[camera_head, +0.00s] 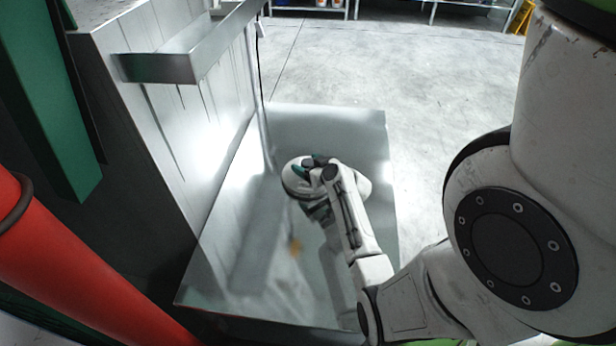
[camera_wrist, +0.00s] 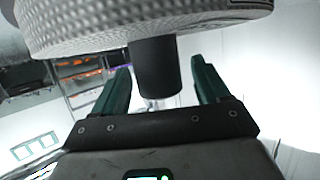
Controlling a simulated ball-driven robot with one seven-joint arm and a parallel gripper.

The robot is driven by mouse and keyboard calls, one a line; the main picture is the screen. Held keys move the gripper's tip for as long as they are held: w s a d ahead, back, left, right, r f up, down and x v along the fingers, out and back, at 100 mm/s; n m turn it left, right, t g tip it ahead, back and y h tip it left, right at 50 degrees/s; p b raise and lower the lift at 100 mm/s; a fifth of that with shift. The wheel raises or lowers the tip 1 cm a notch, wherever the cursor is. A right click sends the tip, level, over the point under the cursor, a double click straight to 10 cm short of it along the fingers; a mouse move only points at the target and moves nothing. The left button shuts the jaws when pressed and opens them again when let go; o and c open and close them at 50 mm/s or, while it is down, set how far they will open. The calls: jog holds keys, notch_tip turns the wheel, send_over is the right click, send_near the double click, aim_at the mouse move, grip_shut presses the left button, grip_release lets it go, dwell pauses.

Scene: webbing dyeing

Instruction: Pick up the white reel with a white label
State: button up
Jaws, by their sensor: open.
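The white reel (camera_head: 292,184) is on the metal table, partly hidden behind my gripper (camera_head: 308,171) and wrist. In the wrist view the reel's pale, textured flange (camera_wrist: 120,30) fills the top of the picture. A dark cylindrical hub (camera_wrist: 155,68) sticks out from it toward my gripper. My gripper's two green fingers are open, one on each side of the hub, with a visible gap on both sides. I cannot make out a white label clearly in either view.
The metal table (camera_head: 350,125) is mostly bare, with a small orange-brown mark (camera_head: 295,246) on it. A tall metal panel with a tray-like ledge (camera_head: 190,60) stands along its left side. A red pipe (camera_head: 80,265) and a green post (camera_head: 50,100) are at far left.

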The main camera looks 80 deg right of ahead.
jog(key=shift+c, duration=0.4)
grip_shut()
dwell(0.4)
